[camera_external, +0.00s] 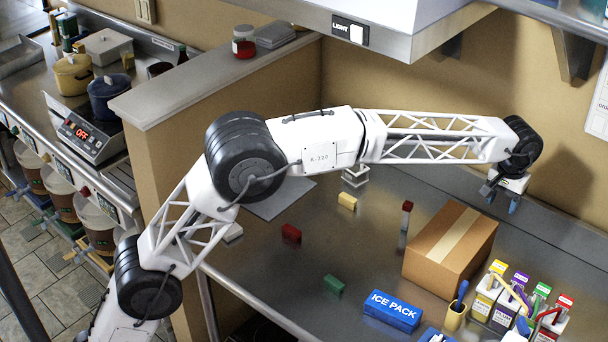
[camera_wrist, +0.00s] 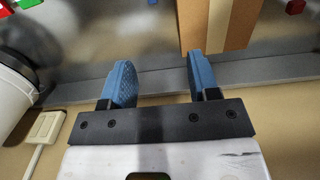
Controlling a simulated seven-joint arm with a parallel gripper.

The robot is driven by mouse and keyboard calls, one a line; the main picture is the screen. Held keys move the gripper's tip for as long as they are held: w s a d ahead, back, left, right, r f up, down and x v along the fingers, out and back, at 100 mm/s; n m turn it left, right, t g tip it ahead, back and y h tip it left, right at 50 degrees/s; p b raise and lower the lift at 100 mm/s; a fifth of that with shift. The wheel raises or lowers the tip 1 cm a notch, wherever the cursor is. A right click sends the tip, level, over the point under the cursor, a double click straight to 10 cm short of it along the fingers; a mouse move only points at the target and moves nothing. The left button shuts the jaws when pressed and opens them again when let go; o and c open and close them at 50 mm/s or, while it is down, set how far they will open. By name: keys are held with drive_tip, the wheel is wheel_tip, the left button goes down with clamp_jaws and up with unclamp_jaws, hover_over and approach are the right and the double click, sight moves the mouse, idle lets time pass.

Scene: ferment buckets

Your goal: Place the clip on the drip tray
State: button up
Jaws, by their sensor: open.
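My gripper (camera_external: 501,197) is at the back right of the steel counter, near the wall and behind the cardboard box. Its two blue fingers are apart with nothing between them; they also show in the wrist view (camera_wrist: 158,78). I cannot tell for sure which thing is the clip. Small blocks on the counter are red (camera_external: 291,233), yellow (camera_external: 347,201) and green (camera_external: 334,285), all well left of my gripper. A flat grey sheet (camera_external: 275,203), partly behind my arm, may be the drip tray, but I cannot be sure.
The cardboard box (camera_external: 437,268) stands below and in front of my gripper. A blue ice pack (camera_external: 392,311) and several labelled bottles (camera_external: 484,300) are at the front right. The counter's middle is mostly clear.

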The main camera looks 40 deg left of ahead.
drive_tip(key=f, duration=0.7)
drive_tip(key=d+f, duration=0.1)
drive_tip(key=f, duration=0.6)
drive_tip(key=d+f, duration=0.1)
drive_tip(key=f, duration=0.6)
drive_tip(key=shift+w+f, duration=0.1)
drive_tip(key=shift+w, duration=0.15)
drive_tip(key=shift+f, duration=0.1)
drive_tip(key=shift+d+f, duration=0.1)
drive_tip(key=shift+f, duration=1.15)
drive_tip(key=shift+d+f, duration=0.15)
drive_tip(key=shift+f, duration=2.4)
